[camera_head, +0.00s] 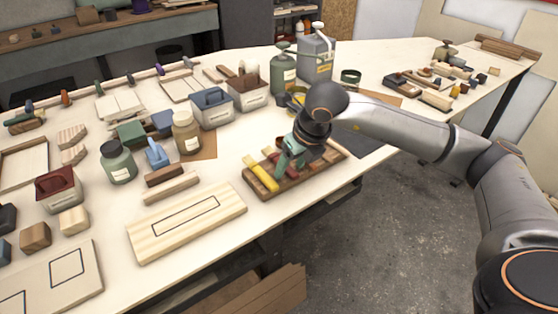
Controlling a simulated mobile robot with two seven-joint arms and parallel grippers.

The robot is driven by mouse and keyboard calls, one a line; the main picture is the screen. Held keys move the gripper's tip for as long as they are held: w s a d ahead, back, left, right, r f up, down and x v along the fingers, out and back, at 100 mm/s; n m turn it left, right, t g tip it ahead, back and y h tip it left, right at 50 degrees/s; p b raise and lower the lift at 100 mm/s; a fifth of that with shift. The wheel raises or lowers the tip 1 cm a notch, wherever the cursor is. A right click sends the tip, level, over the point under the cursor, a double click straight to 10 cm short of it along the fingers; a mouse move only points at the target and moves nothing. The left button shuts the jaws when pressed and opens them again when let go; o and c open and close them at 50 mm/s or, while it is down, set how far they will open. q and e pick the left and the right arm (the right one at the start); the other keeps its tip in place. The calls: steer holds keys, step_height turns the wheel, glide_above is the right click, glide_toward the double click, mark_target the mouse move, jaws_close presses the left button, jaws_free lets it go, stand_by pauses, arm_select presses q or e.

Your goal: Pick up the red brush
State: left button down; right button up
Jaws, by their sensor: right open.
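A brown wooden tray (262,194) stands near the table's front edge. A yellow-handled item (262,174) lies in its left part. My right gripper (284,168) reaches down over the middle of the tray, with its jaws open and its teal fingers low among the tray's contents. A small reddish patch (314,153) shows beside the gripper, partly covered by it. I cannot tell whether this is the red brush. My left gripper is not in view.
A pale wooden board (187,222) lies left of the tray. Brown blocks (170,188), a blue brush-like item (156,154) and jars (187,134) stand farther left. A green bottle (283,70) and a grey canister (316,58) stand behind the gripper.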

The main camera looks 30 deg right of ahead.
jaws_close()
stand_by(0.5)
